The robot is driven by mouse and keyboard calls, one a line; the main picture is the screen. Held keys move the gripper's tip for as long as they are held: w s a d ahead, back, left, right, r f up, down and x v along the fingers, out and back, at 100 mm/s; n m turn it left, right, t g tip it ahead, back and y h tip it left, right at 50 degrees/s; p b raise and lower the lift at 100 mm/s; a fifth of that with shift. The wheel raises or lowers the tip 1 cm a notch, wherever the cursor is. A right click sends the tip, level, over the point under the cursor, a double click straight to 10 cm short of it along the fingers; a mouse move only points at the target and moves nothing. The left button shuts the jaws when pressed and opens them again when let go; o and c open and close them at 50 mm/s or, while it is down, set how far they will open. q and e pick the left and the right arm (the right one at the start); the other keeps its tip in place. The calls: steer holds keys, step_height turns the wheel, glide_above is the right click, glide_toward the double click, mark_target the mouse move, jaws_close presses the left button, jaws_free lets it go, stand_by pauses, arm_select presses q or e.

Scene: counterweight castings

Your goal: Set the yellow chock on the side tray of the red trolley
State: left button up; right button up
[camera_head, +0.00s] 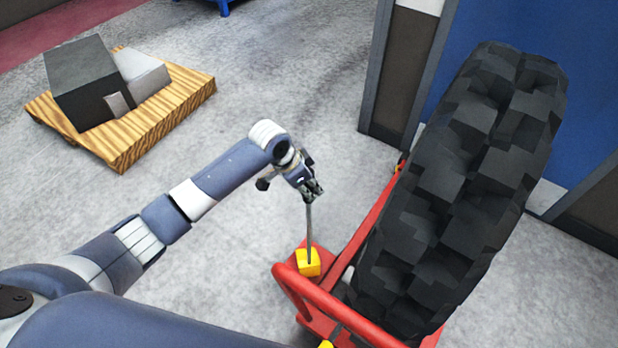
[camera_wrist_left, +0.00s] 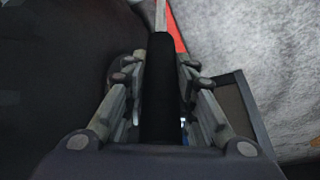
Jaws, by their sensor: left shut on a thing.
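The yellow chock (camera_head: 308,262) is at the lower end of a thin grey rod in the head view. My left gripper (camera_head: 312,188) is shut on the upper end of this rod, above the chock. In the left wrist view a black grip (camera_wrist_left: 161,95) lies between the fingers of my left gripper (camera_wrist_left: 160,75), with the rod (camera_wrist_left: 161,14) running on beyond it. The chock shows against the red side tray (camera_head: 298,252) of the red trolley (camera_head: 332,308); I cannot tell whether it touches the tray. My right gripper is not in view.
A big black tyre (camera_head: 455,190) stands on the trolley, right of the chock. A blue panel (camera_head: 440,85) with dark frames is behind it. A wooden pallet (camera_head: 190,100) with grey blocks (camera_head: 85,80) lies at upper left. The floor between is clear.

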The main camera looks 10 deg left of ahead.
arm_select(q)
steer(key=shift+w+f, duration=0.1)
steer(key=shift+f, duration=1)
steer(key=o, duration=1.1)
steer(key=shift+f, duration=0.1)
steer(key=shift+c, duration=0.2)
steer(key=shift+s, duration=0.2)
steer(key=v, duration=1.2)
steer(key=shift+b, duration=0.4)
steer(key=shift+w, duration=0.1)
